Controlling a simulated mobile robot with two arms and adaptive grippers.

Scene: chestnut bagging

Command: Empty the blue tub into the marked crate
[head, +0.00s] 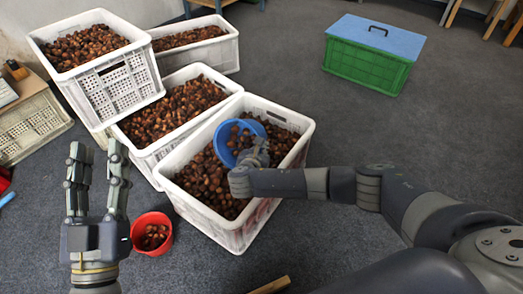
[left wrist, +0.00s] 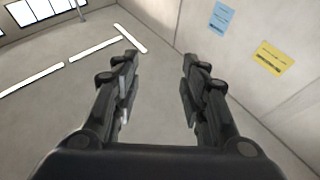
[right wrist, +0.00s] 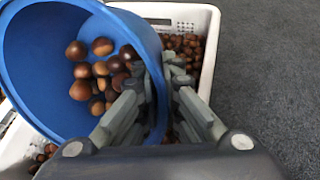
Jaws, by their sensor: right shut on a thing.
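The blue tub (head: 221,144) is tilted over the nearest white crate (head: 237,230), which is full of chestnuts and has a reddish patch on its near wall. My right gripper (head: 257,155) is shut on the tub's rim. In the right wrist view the blue tub (right wrist: 40,75) lies tipped with several chestnuts (right wrist: 100,70) still inside, and the fingers (right wrist: 165,95) pinch its wall. My left gripper (head: 98,155) is open and empty, fingers upward, left of the crate. In the left wrist view its fingers (left wrist: 160,75) stand apart with nothing between them.
Other white crates of chestnuts (head: 110,90) stand behind and left. A red bucket (head: 138,226) with some chestnuts is on the floor by my left gripper. A green box with a blue lid (head: 370,70) stands at the back right. The carpet between is clear.

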